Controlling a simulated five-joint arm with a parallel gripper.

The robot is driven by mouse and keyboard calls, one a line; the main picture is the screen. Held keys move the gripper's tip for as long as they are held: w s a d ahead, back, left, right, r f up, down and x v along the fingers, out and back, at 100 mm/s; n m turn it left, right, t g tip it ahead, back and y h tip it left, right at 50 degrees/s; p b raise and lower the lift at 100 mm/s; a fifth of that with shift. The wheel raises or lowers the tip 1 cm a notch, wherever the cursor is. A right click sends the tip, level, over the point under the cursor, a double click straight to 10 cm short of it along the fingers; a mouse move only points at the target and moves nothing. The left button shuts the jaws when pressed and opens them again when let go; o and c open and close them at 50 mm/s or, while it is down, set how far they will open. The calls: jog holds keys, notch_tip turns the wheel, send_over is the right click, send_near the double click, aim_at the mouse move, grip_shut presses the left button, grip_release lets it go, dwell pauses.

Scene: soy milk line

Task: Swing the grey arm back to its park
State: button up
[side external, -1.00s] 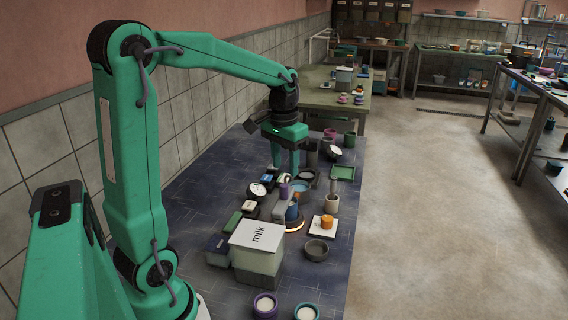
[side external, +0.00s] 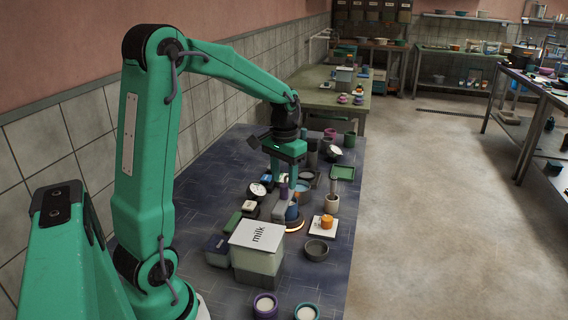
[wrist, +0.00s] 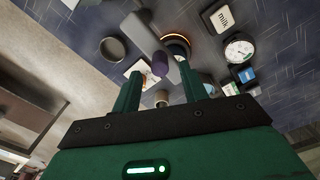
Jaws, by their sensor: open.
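The grey arm (wrist: 143,32) shows in the wrist view as a smooth grey bar with an upright purple knob (wrist: 160,64) at its near end. In the wrist view the knob appears between the two fingers of my gripper (wrist: 160,84), with gaps on both sides. Contact cannot be seen. The grey arm's pivot is not clear.
A milk box (side external: 257,250) stands in front. A grey bowl (side external: 317,250) and a white tile with an orange cup (side external: 327,222) are at the right. A round dial (wrist: 239,48) and several small containers crowd around.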

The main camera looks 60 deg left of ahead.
aim_at(284, 185)
jog(key=shift+f, duration=1.9)
grip_shut()
